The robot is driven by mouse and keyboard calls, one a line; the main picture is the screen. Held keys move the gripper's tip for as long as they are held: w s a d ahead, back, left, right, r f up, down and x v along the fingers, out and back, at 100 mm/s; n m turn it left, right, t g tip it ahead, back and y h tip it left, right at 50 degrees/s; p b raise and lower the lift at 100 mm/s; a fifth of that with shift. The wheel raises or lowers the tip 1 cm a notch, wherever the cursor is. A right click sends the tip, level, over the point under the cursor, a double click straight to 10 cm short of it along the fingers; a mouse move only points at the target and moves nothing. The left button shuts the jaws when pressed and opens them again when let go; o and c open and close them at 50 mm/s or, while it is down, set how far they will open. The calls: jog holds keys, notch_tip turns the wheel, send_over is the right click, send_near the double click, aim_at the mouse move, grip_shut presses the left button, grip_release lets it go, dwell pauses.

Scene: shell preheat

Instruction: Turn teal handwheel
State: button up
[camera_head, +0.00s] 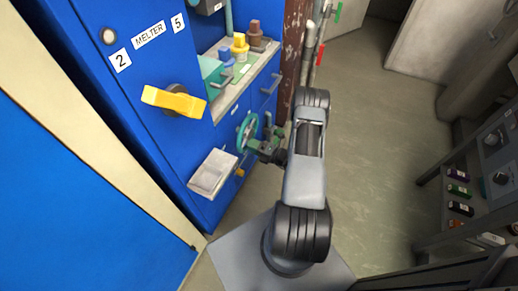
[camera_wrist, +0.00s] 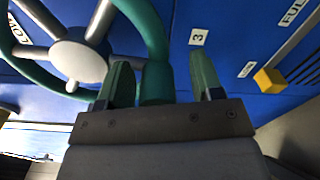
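The teal handwheel (camera_head: 240,136) is on the blue cabinet front, below the worktop. In the wrist view its teal rim (camera_wrist: 150,28) curves around light grey spokes and a round grey hub (camera_wrist: 78,62). My gripper (camera_head: 272,145) is at the right side of the wheel in the head view. In the wrist view my gripper (camera_wrist: 160,66) has its two green fingers apart, with a section of the rim between them. Gaps show between the rim and both fingers. The finger depth along the rim is hard to judge.
A yellow lever (camera_head: 173,102) juts from the cabinet at upper left. A yellow block (camera_wrist: 268,80) is right of the gripper in the wrist view. Open floor (camera_head: 375,150) lies right of my arm.

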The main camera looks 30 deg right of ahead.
jog(key=p+v, duration=0.1)
jog(key=v, duration=1.2)
jog(key=shift+s+d, duration=0.2)
jog(key=shift+s, duration=0.15)
